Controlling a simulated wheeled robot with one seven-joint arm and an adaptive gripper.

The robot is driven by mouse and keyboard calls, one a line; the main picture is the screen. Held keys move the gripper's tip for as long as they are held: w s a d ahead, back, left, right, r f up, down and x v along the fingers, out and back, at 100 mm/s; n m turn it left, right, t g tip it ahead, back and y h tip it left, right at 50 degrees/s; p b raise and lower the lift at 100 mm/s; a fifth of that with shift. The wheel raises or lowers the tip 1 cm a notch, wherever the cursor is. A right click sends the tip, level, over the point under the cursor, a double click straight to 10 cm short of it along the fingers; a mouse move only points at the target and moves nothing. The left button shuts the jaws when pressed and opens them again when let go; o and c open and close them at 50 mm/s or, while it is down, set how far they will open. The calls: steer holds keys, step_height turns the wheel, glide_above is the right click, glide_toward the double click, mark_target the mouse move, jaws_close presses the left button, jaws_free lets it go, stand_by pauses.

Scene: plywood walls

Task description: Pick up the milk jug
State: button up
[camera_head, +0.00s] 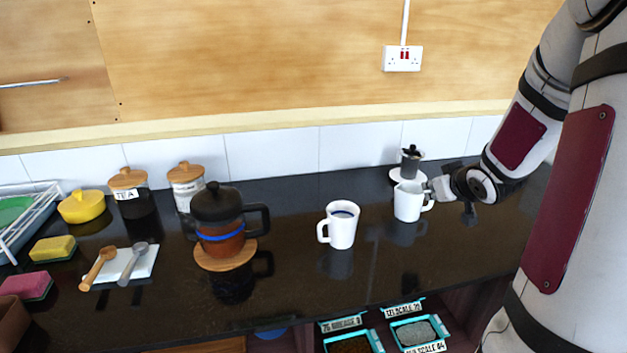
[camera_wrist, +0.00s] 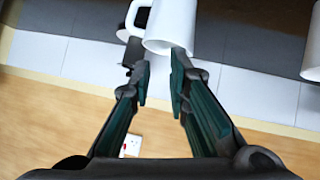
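The white milk jug (camera_head: 408,202) stands upright on the dark counter at right centre in the head view, handle to the right. It also shows at the top of the wrist view (camera_wrist: 172,22), which looks upside down. My gripper (camera_head: 434,190) is at the jug's right side, near its rim and handle. In the wrist view, my gripper (camera_wrist: 160,66) has its two fingers apart with a gap between them. The right fingertip overlaps the jug's rim edge in the picture; I cannot tell whether it touches.
A white mug (camera_head: 343,230) stands left of the jug, and a moka pot (camera_head: 410,160) on a white coaster behind it. A dark-lidded coffee pot (camera_head: 220,240) sits on a wooden stand further left. Counter before the jug is clear.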

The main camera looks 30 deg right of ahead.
mark_target(432, 203)
steer(key=s+d+f+t, duration=0.1)
steer(key=d+f, duration=0.1)
steer(key=s+d+f+t+y, duration=0.1)
steer(key=d+f, duration=0.1)
steer(key=s+d+f+m+t, duration=0.1)
steer(key=d+f, duration=0.1)
steer(key=shift+s+d+f+b, duration=0.25)
steer(key=shift+s+f+b, duration=0.05)
steer(key=shift+f, duration=0.05)
steer(key=shift+w+d+f, duration=0.15)
steer(key=shift+w+f, duration=0.05)
steer(key=b+x, duration=0.1)
steer(key=x, duration=1.2)
steer(key=shift+b, duration=0.4)
steer(key=shift+r, duration=0.1)
jaws_close()
